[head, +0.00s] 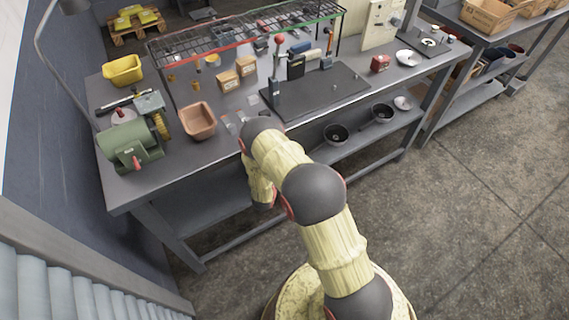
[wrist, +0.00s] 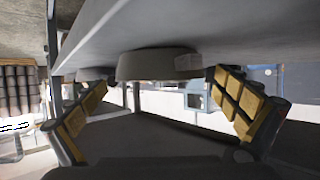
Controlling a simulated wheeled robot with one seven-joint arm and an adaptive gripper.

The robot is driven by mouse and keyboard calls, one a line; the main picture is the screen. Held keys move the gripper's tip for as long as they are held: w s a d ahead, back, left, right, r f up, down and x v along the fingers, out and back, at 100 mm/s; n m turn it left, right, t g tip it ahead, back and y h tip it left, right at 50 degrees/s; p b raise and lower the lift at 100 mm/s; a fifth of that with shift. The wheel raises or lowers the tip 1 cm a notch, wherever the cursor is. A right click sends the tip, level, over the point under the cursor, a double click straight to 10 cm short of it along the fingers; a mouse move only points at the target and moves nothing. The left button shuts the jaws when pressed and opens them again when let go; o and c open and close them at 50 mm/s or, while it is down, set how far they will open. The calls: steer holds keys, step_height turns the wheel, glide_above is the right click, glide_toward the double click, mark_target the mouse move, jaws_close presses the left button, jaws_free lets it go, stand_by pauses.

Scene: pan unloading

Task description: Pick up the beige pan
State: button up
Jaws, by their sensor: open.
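My gripper (wrist: 160,84) is open, with one yellow-padded finger on each side of the pan. Whether either finger touches it I cannot tell. In the head view my arm bends down at the bench front, and it hides the gripper; I cannot make out this pan there.
The lower shelf of the workbench (head: 205,205) holds dark bowls or pans (head: 335,134), (head: 382,112) to the right of my arm. A terracotta bin (head: 198,120), a green machine (head: 130,145) and a yellow bin (head: 122,70) stand on the top. The floor in front is clear.

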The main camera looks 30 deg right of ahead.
steer(key=x, duration=0.2)
steer(key=shift+w+d+f+b, duration=0.15)
steer(key=shift+w+d+b, duration=0.05)
steer(key=shift+b, duration=0.1)
steer(key=c, duration=1.1)
steer(key=shift+c, duration=0.3)
